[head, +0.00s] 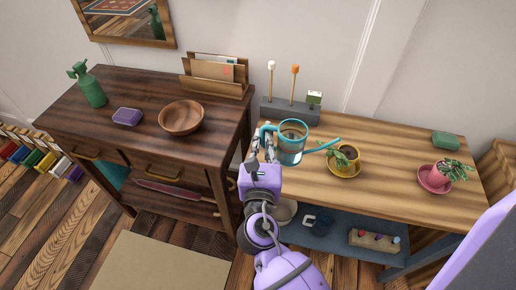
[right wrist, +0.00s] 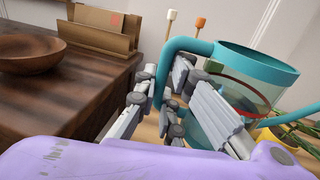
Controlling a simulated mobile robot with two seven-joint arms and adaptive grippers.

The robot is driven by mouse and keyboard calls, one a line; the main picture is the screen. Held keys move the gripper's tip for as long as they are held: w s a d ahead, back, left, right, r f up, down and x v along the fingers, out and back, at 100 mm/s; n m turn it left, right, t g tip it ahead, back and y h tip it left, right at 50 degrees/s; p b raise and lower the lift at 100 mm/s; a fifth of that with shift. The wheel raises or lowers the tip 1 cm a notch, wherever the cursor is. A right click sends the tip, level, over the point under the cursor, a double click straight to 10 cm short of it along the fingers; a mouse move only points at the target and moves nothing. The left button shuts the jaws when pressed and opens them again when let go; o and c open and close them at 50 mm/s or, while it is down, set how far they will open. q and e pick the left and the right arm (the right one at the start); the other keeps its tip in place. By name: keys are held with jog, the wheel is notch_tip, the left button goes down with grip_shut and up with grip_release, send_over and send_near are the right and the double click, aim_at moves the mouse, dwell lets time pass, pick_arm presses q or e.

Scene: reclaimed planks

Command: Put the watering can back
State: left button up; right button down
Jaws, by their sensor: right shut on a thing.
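The teal watering can (head: 291,150) is upright at the left part of the light wooden table (head: 400,180). Its spout points right, toward a plant in a yellow pot. My right gripper (head: 267,152) is shut on the can's handle, on the can's left side. In the right wrist view the can (right wrist: 258,72) is large and my right gripper's fingers (right wrist: 168,88) are around the handle; its base is hidden. I cannot tell whether the can touches the table. My left gripper is not in view.
A grey block with pegs (head: 290,110) stands behind the can. The dark cabinet (head: 150,145) holds a bowl (head: 181,118).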

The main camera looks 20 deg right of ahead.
jog(key=w+f, duration=0.1)
jog(key=f, duration=0.1)
jog(key=w+f+b, duration=0.1)
jog(key=w+f, duration=0.1)
jog(key=shift+w+f, duration=0.1)
jog(key=shift+f, duration=0.1)
jog(key=shift+w+f, duration=0.35)
jog(key=f, duration=0.1)
jog(key=f+b, duration=0.1)
jog(key=f, duration=0.1)
jog(key=shift+w+f, duration=0.3)
jog(key=shift+f, duration=0.05)
jog(key=shift+f+b, duration=0.1)
jog(key=shift+b, duration=0.2)
jog(key=c, duration=1.9)
grip_release()
jog(key=shift+c, duration=0.2)
jog(key=shift+o, duration=0.4)
